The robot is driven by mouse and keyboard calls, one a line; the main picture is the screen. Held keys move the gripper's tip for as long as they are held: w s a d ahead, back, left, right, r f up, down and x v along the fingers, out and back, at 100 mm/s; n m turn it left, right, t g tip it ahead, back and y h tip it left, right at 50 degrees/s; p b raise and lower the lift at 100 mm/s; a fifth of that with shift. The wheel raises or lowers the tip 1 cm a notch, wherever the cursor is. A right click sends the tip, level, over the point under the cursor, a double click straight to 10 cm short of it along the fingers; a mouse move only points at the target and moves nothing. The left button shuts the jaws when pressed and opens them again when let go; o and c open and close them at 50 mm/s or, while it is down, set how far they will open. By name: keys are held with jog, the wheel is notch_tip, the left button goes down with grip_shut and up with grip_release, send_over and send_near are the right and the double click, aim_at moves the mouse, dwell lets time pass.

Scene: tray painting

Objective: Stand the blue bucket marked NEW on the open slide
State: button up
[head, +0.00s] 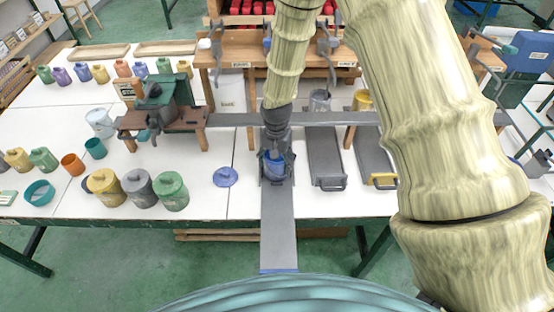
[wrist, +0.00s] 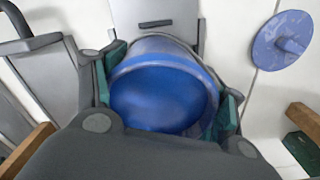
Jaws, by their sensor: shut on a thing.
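My gripper (head: 276,172) is shut on a blue bucket (head: 274,163) above the middle slide. In the wrist view the bucket (wrist: 160,92) sits between both fingers, with its round blue top facing the camera. No NEW mark is readable on it. The open slide (head: 279,232) is a long grey board pulled out past the table's front edge, ending in a blue strip. Its surface also shows behind the bucket in the wrist view (wrist: 165,18). The bucket is over the slide's rear part; I cannot tell whether it touches the slide.
A blue lid (head: 226,177) lies left of the slide. Two more slides, one with a grey handle (head: 329,184) and one with a yellow handle (head: 382,181), lie to the right. Several lidded pots, including a green one (head: 171,192), stand left. A grey rail (head: 235,119) crosses behind.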

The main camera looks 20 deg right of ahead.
jog(key=shift+f, duration=0.15)
jog(key=o, duration=1.8)
jog(key=shift+o, duration=0.2)
notch_tip(320, 180, up, 12)
jog(key=b, duration=0.3)
jog(key=shift+r, duration=0.2)
